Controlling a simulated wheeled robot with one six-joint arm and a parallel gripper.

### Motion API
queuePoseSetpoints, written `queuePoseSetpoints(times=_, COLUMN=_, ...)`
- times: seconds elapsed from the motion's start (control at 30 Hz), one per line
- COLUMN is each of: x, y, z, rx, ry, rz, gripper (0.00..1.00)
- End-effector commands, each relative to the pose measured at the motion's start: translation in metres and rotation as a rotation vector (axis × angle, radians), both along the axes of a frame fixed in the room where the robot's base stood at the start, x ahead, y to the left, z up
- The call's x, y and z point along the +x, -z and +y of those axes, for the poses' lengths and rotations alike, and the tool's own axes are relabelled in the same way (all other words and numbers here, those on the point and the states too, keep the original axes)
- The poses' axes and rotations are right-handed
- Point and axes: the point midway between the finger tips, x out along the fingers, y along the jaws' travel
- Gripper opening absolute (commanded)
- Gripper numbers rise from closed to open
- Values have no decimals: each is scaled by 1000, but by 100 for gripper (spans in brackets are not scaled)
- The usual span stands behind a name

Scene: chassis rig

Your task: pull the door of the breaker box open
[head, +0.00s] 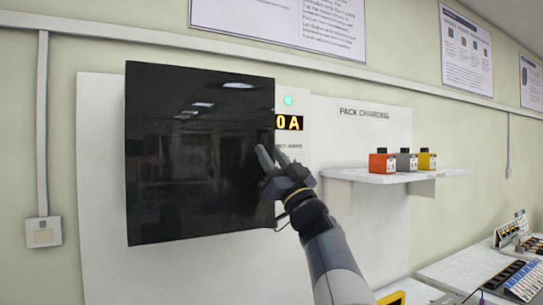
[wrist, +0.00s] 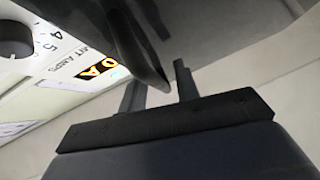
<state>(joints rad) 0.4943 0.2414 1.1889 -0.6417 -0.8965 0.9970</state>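The breaker box door (head: 195,150) is a large glossy black panel at the left in the head view. In the wrist view its dark reflective face (wrist: 215,25) fills the top. A dark curved handle (wrist: 137,45) stands out from it. My gripper (head: 270,157) is at the door's right edge, a little below mid-height. In the wrist view my gripper (wrist: 160,88) has its two fingers apart, with the handle's lower end between them. A gap shows beside the right finger; contact with the left finger is unclear. How far the door stands from the box is unclear.
A lit "0 A" display (head: 289,122) and a green lamp (head: 288,100) are right of the door. A round knob (wrist: 15,38) shows in the wrist view. A white shelf (head: 350,175) with three small blocks is on the right. Free wall lies left of the door.

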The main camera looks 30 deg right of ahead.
Motion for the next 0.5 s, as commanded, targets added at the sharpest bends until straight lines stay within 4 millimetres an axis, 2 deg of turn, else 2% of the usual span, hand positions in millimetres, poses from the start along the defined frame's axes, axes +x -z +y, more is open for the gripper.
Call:
queuePoseSetpoints(times=0.07, x=0, y=0, z=0, rx=0, ry=0, rz=0, gripper=24)
queuePoseSetpoints(times=0.33, x=0, y=0, z=0, rx=0, ry=0, rz=0, gripper=1)
queuePoseSetpoints(times=0.5, x=0, y=0, z=0, rx=0, ry=0, rz=0, gripper=0)
